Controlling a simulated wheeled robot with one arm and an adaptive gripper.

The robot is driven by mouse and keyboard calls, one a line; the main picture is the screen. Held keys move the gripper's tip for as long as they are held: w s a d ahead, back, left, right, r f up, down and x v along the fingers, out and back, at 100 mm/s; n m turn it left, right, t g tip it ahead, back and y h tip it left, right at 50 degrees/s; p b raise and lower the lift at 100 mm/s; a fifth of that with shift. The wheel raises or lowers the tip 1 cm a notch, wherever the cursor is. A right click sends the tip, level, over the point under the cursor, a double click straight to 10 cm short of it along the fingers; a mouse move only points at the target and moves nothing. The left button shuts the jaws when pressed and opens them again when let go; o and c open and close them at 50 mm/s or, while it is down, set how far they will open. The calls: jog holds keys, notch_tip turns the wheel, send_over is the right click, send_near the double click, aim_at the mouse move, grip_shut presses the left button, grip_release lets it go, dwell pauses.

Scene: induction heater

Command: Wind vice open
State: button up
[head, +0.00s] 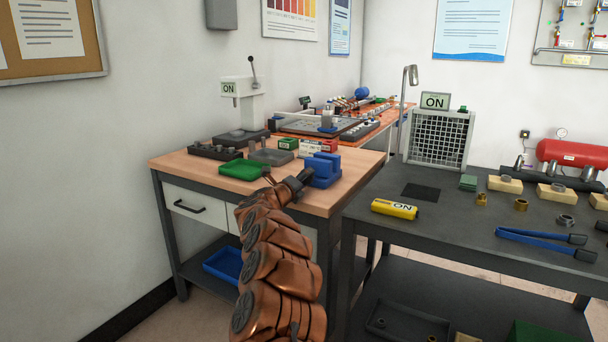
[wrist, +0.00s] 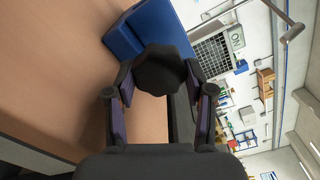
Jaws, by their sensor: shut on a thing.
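The blue vice (head: 322,172) stands near the front right corner of the wooden bench. In the head view my gripper (head: 297,185) reaches its left side. In the wrist view a dark, many-sided vice knob (wrist: 160,66) sits between the fingers of my gripper (wrist: 158,84), with a finger against each side. The blue vice body (wrist: 150,28) shows just beyond the knob. The jaw gap of the vice is too small to judge, and my gripper and arm hide part of its near side.
A green block (head: 241,169) and a grey plate vise-like block (head: 271,153) lie left of the vice on the wooden bench (head: 180,163). A press (head: 243,100) stands behind.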

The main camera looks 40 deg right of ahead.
jog(key=n+p, duration=0.2)
jog(key=n, duration=0.1)
jog(key=n+p, duration=0.1)
jog(key=p, duration=0.1)
jog(key=shift+s+d+r+n, duration=0.1)
jog(key=shift+r+n, duration=0.2)
jog(key=n+p, duration=0.4)
jog(key=shift+n+p, duration=0.3)
jog(key=shift+p, duration=0.05)
jog(key=n+p, duration=0.3)
jog(key=shift+r+p, duration=0.1)
jog(key=shift+p, duration=0.3)
jog(key=n+p, duration=0.4)
jog(key=n, duration=0.1)
jog(key=shift+f+n+p, duration=0.25)
jog(key=shift+n+p, duration=0.05)
jog(key=shift+p, duration=0.05)
jog(key=o, duration=1.2)
jog(key=shift+c, duration=0.2)
